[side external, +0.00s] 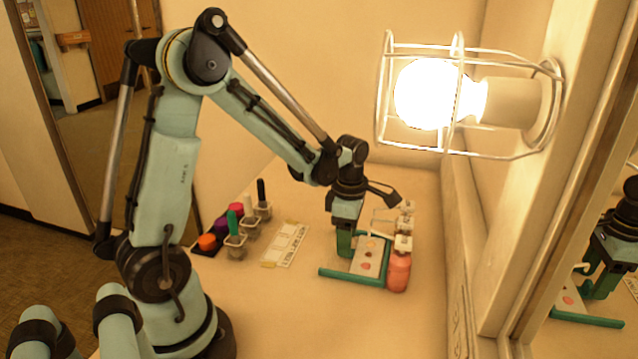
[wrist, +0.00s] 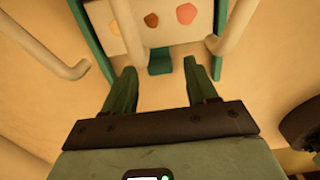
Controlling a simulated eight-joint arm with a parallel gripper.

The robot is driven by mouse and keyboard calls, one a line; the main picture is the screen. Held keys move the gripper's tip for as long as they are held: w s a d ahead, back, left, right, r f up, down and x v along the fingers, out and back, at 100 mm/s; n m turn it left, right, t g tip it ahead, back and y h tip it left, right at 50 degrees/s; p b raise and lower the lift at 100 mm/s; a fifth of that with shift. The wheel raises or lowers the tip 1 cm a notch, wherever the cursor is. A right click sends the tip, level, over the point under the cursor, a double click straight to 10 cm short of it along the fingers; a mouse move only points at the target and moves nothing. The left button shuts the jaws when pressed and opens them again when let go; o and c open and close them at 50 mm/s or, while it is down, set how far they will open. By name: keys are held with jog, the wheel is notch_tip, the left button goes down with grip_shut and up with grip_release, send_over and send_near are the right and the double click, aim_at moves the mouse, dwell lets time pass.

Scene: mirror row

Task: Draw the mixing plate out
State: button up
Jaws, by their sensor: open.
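The mixing plate (side external: 366,268) is a pale slab with several paint daubs, lying between green rails (side external: 352,278) on the counter. In the wrist view the plate (wrist: 158,32) fills the top middle, and a green tab (wrist: 160,62) sits at its near edge. My gripper (wrist: 161,84) is open and empty. Its two green fingers stand apart, with the tab between and just beyond their tips. In the side view my gripper (side external: 345,245) points down at the plate's left end. Its body hides part of the plate and the tab there.
Pale bent rods flank the plate in the wrist view, one left (wrist: 58,66) and one right (wrist: 236,28). Pink bottles (side external: 398,270) stand right of the plate. A label card (side external: 287,243) and paint pots (side external: 236,245) lie left. A caged lamp (side external: 430,95) and mirror are at right.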

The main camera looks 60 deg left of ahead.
jog(key=shift+f, duration=0.5)
grip_shut()
